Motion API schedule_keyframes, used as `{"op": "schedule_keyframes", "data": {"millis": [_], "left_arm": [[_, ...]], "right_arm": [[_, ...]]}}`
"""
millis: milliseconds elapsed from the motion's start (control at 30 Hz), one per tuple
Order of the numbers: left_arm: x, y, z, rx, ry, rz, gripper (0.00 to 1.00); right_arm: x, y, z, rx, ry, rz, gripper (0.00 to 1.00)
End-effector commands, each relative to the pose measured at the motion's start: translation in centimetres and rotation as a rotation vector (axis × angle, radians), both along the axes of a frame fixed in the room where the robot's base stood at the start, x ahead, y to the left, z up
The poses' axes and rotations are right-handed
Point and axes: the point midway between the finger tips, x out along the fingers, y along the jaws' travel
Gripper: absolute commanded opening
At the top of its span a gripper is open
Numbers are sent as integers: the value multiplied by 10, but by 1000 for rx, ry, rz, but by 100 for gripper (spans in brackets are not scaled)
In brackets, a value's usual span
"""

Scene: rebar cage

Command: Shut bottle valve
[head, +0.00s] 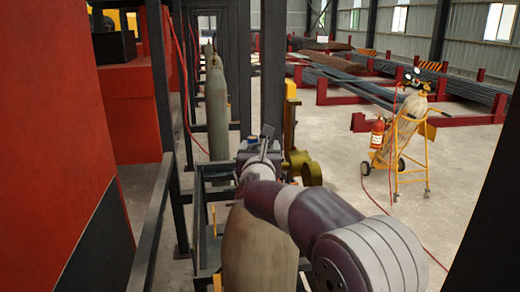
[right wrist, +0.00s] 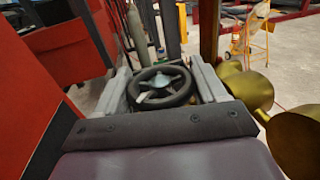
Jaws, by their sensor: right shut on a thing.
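The gas bottle (head: 258,250) stands upright in the lower middle of the head view, in a dark metal rack. My right arm reaches across its top and hides part of it. My right gripper (head: 260,148) is at the bottle's top, and the arm hides the valve there. In the right wrist view, the valve (right wrist: 163,90) is a dark round handwheel with spokes and a grey hub. The grey fingers of my right gripper (right wrist: 163,80) are on either side of the wheel, shut on it. My left gripper is not in view.
Brass-coloured round parts (right wrist: 255,92) sit close to the right finger. More bottles (head: 217,105) stand behind in the row. A red cabinet (head: 50,120) borders the left. A yellow cart (head: 402,140) with a bottle stands on open floor at right.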

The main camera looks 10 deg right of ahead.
Motion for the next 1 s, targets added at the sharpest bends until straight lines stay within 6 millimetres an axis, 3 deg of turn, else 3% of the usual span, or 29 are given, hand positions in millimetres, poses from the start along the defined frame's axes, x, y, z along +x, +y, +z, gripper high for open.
{"op": "schedule_keyframes", "data": {"millis": [267, 667, 1000], "left_arm": [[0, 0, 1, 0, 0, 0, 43], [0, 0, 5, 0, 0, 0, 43], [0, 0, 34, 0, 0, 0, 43]], "right_arm": [[0, 1, 0, 1, 0, -86, 40], [1, 2, -1, 0, 3, -429, 40], [0, 0, 5, -1, 4, -732, 40]]}}
